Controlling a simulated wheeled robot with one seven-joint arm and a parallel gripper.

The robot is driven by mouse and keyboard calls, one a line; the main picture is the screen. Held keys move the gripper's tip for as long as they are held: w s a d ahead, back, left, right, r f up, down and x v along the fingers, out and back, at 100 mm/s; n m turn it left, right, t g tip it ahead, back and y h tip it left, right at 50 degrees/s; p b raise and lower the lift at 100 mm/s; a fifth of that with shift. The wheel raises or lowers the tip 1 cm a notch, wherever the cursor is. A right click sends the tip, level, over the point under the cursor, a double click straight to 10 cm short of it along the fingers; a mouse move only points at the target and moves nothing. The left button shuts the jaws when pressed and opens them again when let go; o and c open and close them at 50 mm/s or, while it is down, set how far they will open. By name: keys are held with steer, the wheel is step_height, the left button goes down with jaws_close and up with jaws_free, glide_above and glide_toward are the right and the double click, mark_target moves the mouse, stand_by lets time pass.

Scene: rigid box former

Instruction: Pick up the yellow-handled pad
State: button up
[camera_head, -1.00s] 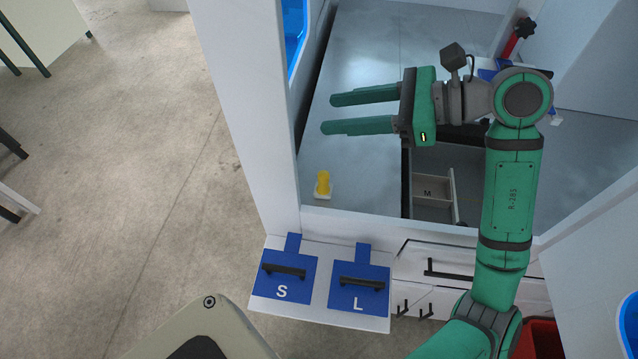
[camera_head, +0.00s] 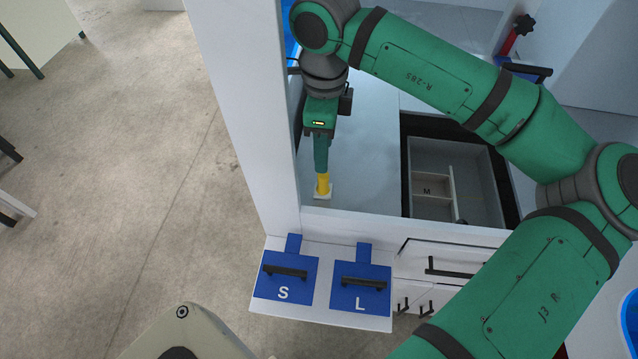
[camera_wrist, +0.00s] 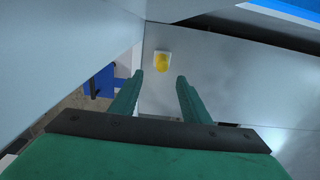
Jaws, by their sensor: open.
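The yellow-handled pad (camera_head: 323,187) stands upright on the grey work surface, near its front left corner; it has a yellow handle on a white base. In the wrist view the pad (camera_wrist: 162,60) lies beyond my fingertips, roughly midway between their lines. My gripper (camera_head: 322,171) points down toward the pad from behind it in the head view. In the wrist view my gripper (camera_wrist: 160,77) has its two green fingers spread with nothing between them. In the head view the fingertips overlap the handle's top, and I cannot tell the exact gap there.
A white wall post (camera_head: 262,130) stands close left of the pad. An open recess with a compartment marked M (camera_head: 432,207) lies to the right. Blue plates marked S (camera_head: 283,277) and L (camera_head: 360,290) with black handles sit on the front ledge.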

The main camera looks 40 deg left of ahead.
glide_above(324, 175)
step_height(324, 175, down, 5)
steer(key=shift+s+r, duration=0.15)
steer(key=shift+r, duration=0.05)
steer(key=shift+w+f, duration=0.15)
steer(key=shift+f, duration=1.25)
steer(key=shift+w+f, duration=0.15)
steer(key=shift+f, duration=1.25)
steer(key=shift+c, duration=0.4)
jaws_close()
